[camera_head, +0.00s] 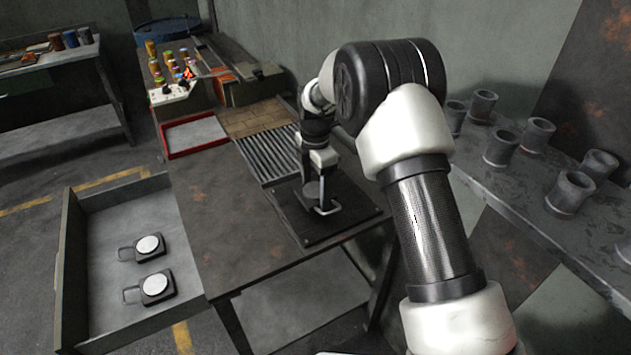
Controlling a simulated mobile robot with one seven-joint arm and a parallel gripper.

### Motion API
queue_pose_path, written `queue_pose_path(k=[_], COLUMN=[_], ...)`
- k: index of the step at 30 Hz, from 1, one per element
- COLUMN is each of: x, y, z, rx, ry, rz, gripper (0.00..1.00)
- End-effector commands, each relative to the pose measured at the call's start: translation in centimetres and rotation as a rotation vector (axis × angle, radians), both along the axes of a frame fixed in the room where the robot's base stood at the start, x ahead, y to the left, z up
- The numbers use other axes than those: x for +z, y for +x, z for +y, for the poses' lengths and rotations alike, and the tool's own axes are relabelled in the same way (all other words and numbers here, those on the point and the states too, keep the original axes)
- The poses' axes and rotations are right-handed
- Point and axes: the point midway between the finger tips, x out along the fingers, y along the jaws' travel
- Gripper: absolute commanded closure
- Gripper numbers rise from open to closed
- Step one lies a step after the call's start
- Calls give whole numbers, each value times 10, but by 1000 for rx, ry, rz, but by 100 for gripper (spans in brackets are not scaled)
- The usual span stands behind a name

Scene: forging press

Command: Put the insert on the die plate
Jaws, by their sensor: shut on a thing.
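The die plate (350,200) is a dark, flat, square plate on the near right part of the workbench. My gripper (322,205) points down over the middle of the plate. It is shut on the insert (311,189), a small dark grey, round piece, mostly hidden by the fingers. The insert is low over the plate, and I cannot tell whether it touches it.
A ribbed grate (270,157) and a red-rimmed tray (165,152) lie farther back on the bench. An open drawer (105,245) at left holds two dark blocks with pale discs. Several grey cups stand on the right shelf (535,195).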

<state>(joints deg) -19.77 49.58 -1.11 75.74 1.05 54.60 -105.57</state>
Motion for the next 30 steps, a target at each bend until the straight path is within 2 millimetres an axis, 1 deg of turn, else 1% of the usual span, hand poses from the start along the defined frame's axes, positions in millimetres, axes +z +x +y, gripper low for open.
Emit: queue_pose_path(k=[3,7,18,19,21,22,30], x=[-13,-26,-31,-32,-32,-32,-31], y=[0,1,1,-1,-1,-1,-1], z=[1,1,1,0,0,0,0], rx=[1,2,1,1,1,1,1], ry=[0,1,1,-1,-1,-1,-1], rz=[-1,-3,-4,1,1,2,1], gripper=[92,92,92,25,13,11,11])
